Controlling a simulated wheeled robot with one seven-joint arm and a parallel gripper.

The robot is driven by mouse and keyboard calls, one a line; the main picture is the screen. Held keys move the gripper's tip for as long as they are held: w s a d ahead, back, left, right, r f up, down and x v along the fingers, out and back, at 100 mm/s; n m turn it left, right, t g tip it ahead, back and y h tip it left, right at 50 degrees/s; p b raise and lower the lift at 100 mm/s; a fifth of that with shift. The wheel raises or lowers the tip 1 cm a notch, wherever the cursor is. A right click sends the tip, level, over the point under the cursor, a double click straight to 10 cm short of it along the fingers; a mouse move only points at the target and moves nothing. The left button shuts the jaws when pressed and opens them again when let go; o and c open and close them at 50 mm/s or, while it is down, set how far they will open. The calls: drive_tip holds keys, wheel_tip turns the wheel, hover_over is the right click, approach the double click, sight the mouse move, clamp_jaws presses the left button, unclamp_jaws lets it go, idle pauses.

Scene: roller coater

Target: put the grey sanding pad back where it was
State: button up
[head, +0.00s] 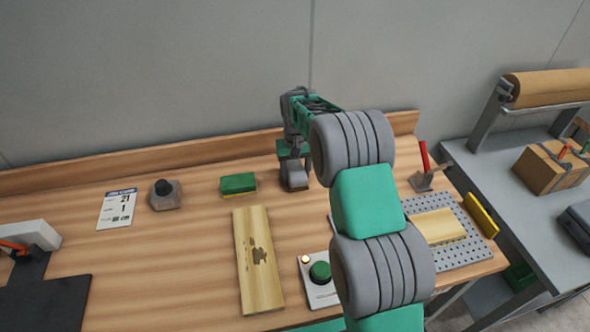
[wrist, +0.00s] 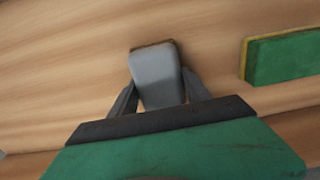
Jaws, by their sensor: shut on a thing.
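The grey sanding pad (wrist: 157,78) is between the two fingers of my gripper (wrist: 156,92), which is shut on it. In the head view the pad (head: 295,182) shows below my gripper (head: 293,164) near the back of the wooden bench. It is at or just above the bench top; I cannot tell whether it touches. A green and yellow pad (head: 238,184) lies to its left in the head view. That pad (wrist: 284,57) shows at the right in the wrist view, apart from my gripper.
A stained board (head: 258,260) lies in front on the bench (head: 180,250). A box with a green button (head: 320,272) stands beside it. A grey block with a black knob (head: 165,194) and a printed card (head: 117,208) are left. A perforated plate (head: 470,250) is right.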

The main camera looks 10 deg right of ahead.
sight(296, 170)
drive_tip(key=shift+f, duration=0.15)
drive_tip(key=o, duration=1.3)
wheel_tip(296, 170, up, 12)
drive_tip(key=b, duration=0.3)
drive_tip(key=s+r+t, duration=0.1)
drive_tip(key=s+r, duration=0.2)
drive_tip(key=s, duration=0.4)
drive_tip(key=s+r+t, duration=0.1)
drive_tip(key=s+r, duration=0.3)
drive_tip(key=s, duration=0.2)
drive_tip(key=s+f, duration=0.2)
drive_tip(key=s, duration=0.3)
drive_tip(key=s+f+t, duration=0.1)
drive_tip(key=s, duration=0.4)
drive_tip(key=s+f+t, duration=0.1)
drive_tip(key=s+f, duration=0.1)
drive_tip(key=s, duration=0.3)
drive_tip(key=shift+a+f, duration=0.2)
drive_tip(key=shift+f, duration=0.1)
